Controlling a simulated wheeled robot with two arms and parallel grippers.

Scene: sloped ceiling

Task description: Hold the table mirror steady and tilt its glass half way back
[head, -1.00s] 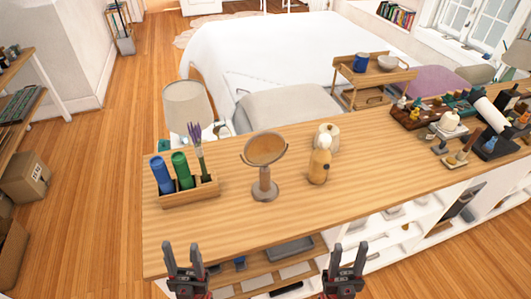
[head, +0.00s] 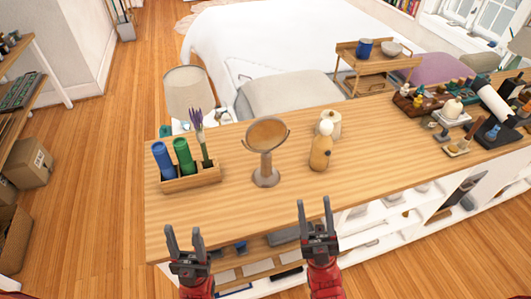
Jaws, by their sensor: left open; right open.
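The table mirror (head: 267,136) stands upright on the wooden counter, near its middle. Its round glass reflects a wood-brown colour and sits in a forked holder on a stem with a round base (head: 266,177). My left gripper (head: 184,236) is open and empty in front of the counter's near edge, below and left of the mirror. My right gripper (head: 314,210) is open and empty at the counter's near edge, below and right of the mirror. Neither gripper touches the mirror.
Left of the mirror is a wooden box (head: 190,179) with a blue bottle (head: 163,161), a green bottle (head: 183,157) and lavender (head: 199,130). Right are a tan bottle (head: 320,152) and a cream jar (head: 331,122). The counter (head: 220,205) in front of the mirror is clear.

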